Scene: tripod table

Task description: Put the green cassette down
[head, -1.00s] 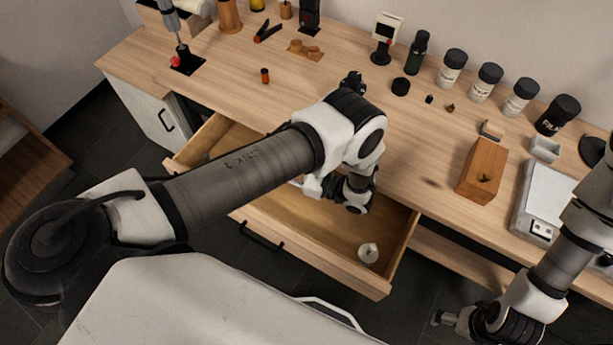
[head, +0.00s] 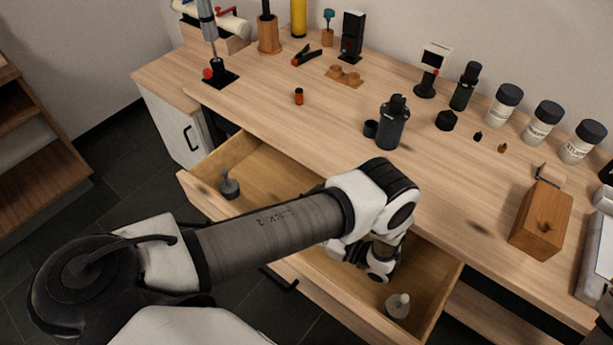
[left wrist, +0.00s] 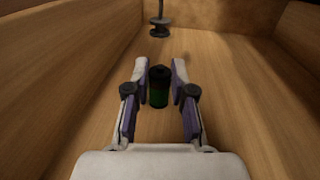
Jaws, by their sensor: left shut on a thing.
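The green cassette (left wrist: 159,92), a small dark cylinder with a black top and a green lower part, is upright between my left gripper's fingers in the left wrist view. My left gripper (left wrist: 160,68) is shut on it, low inside the open wooden drawer (head: 255,163). I cannot tell whether the cassette touches the drawer floor. In the head view my left wrist reaches down into the drawer's right half, and the arm hides the cassette. My right gripper is not in view.
A grey stemmed piece (head: 229,186) stands in the drawer's left end, and a pale one (head: 398,304) near its front right corner. The drawer floor between is largely clear. A dark bottle (head: 392,128) and a wooden block (head: 541,222) stand on the table (head: 330,120).

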